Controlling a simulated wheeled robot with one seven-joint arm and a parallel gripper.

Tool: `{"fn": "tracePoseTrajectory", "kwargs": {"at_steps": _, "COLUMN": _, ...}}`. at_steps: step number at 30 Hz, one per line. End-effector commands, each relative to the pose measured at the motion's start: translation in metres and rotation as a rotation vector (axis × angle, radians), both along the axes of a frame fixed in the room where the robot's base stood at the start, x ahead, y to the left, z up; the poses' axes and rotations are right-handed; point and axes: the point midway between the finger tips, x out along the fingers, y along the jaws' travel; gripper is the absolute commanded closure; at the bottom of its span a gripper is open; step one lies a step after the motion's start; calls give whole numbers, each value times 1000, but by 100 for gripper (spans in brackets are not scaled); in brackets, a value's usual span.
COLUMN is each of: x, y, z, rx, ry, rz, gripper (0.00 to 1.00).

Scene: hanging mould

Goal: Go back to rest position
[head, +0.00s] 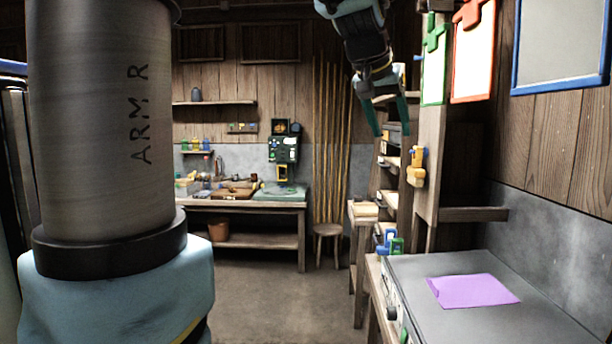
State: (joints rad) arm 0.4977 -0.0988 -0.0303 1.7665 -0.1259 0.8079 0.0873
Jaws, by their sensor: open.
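My gripper (390,115) hangs at the top centre-right of the head view, its two dark green fingers pointing down and spread apart. It is open, and nothing shows between the fingers. It appears in front of the wooden shelf unit and above the floor gap left of the right-hand bench. A large part of my arm fills the left side of the view.
A grey-topped bench (430,267) at right bears a purple sheet (472,291). Green (433,72), red (472,50) and blue (559,84) framed panels hang above it. A workbench (240,204) with tools and a stool (328,232) stand at the back. The middle floor (275,290) is clear.

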Motion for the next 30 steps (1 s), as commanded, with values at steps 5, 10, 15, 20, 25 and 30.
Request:
{"fn": "tracePoseTrajectory", "kwargs": {"at_steps": 5, "x": 9, "y": 72, "z": -116, "rx": 91, "ry": 136, "rz": 151, "gripper": 36}}
{"fn": "tracePoseTrajectory", "kwargs": {"at_steps": 10, "x": -18, "y": 143, "z": -215, "rx": 161, "ry": 267, "rz": 278, "gripper": 36}}
{"fn": "tracePoseTrajectory", "kwargs": {"at_steps": 15, "x": -68, "y": 200, "z": -290, "rx": 211, "ry": 390, "rz": 384, "gripper": 36}}
{"fn": "tracePoseTrajectory", "kwargs": {"at_steps": 20, "x": -106, "y": 228, "z": -326, "rx": 234, "ry": 463, "rz": 438, "gripper": 36}}
{"fn": "tracePoseTrajectory", "kwargs": {"at_steps": 25, "x": -120, "y": 236, "z": -337, "rx": 240, "ry": 486, "rz": 456, "gripper": 36}}
{"fn": "tracePoseTrajectory", "kwargs": {"at_steps": 30, "x": -120, "y": 236, "z": -336, "rx": 240, "ry": 486, "rz": 455, "gripper": 36}}
